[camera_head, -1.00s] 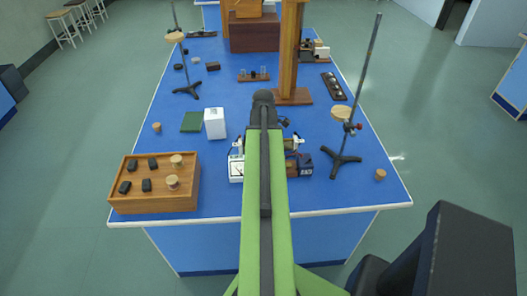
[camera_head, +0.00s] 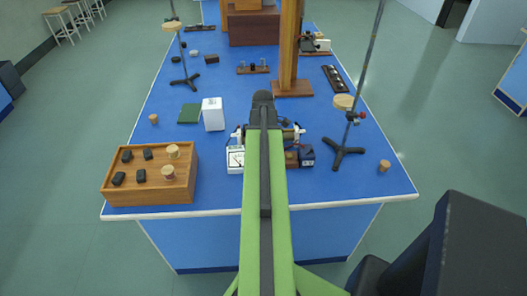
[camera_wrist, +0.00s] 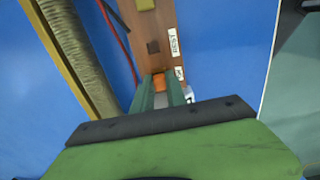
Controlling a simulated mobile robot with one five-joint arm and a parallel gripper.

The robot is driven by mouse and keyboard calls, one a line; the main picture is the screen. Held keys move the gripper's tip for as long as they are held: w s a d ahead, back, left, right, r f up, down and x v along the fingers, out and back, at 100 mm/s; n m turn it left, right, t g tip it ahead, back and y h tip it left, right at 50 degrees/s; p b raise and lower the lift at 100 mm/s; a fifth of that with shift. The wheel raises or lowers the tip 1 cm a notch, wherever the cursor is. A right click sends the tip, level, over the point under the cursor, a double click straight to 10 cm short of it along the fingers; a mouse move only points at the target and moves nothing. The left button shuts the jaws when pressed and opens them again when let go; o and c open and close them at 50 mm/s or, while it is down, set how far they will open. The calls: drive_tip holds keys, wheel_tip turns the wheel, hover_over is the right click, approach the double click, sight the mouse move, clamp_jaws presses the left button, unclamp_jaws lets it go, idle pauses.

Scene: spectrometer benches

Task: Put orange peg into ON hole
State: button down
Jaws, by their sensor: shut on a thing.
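In the wrist view, the orange peg (camera_wrist: 159,82) sits between the tips of my gripper (camera_wrist: 160,92), which is shut on it. The peg is over or at a brown wooden board (camera_wrist: 147,22). A white REST label (camera_wrist: 174,41) is on the board beside a dark square hole (camera_wrist: 153,46). A second label (camera_wrist: 179,73), partly hidden by a finger, lies close to the peg; it may be the ON label. The ON hole is not visible, and I cannot tell whether the peg's lower end is in it. In the head view my arm hides the peg.
A brass-coloured cylinder (camera_wrist: 78,55) and a red wire (camera_wrist: 119,42) lie left of the board. In the head view, a white meter (camera_head: 236,159) and a dark box (camera_head: 307,158) flank my arm. A wooden box (camera_head: 148,196) stands left; a rod stand (camera_head: 347,151) stands right.

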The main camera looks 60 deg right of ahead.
drive_tip(key=c, duration=1.3)
unclamp_jaws()
drive_tip(key=shift+o, duration=0.2)
drive_tip(key=shift+r, duration=0.15)
wheel_tip(320, 180, up, 17)
drive_tip(key=p, duration=1.7)
drive_tip(key=shift+r, duration=0.1)
